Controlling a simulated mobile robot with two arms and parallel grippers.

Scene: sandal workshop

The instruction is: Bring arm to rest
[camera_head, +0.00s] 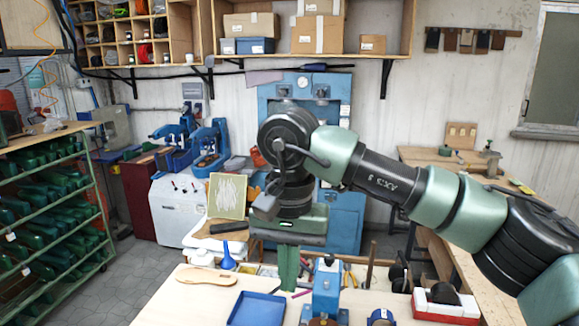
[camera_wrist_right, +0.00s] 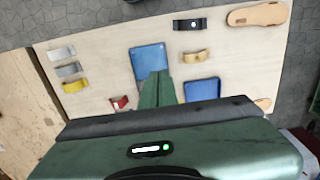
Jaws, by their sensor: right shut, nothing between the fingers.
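My right arm (camera_head: 385,185) reaches in from the right side of the head view and bends at the centre. My right gripper (camera_head: 287,288) hangs fingers down over the workbench (camera_head: 180,310). Its green fingers are together with nothing between them. In the right wrist view the shut fingers (camera_wrist_right: 157,85) point at the workbench top (camera_wrist_right: 110,60). I cannot tell the exact height of the fingertips above the bench. My left gripper is in neither view.
A blue tray (camera_head: 257,308), a tan sole (camera_head: 206,276) and a blue clamp-like tool (camera_head: 327,285) are close to the right gripper. A red-and-white box (camera_head: 445,305) stands to the right. Several straps, including a yellow one (camera_wrist_right: 75,86), lie on the bench.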

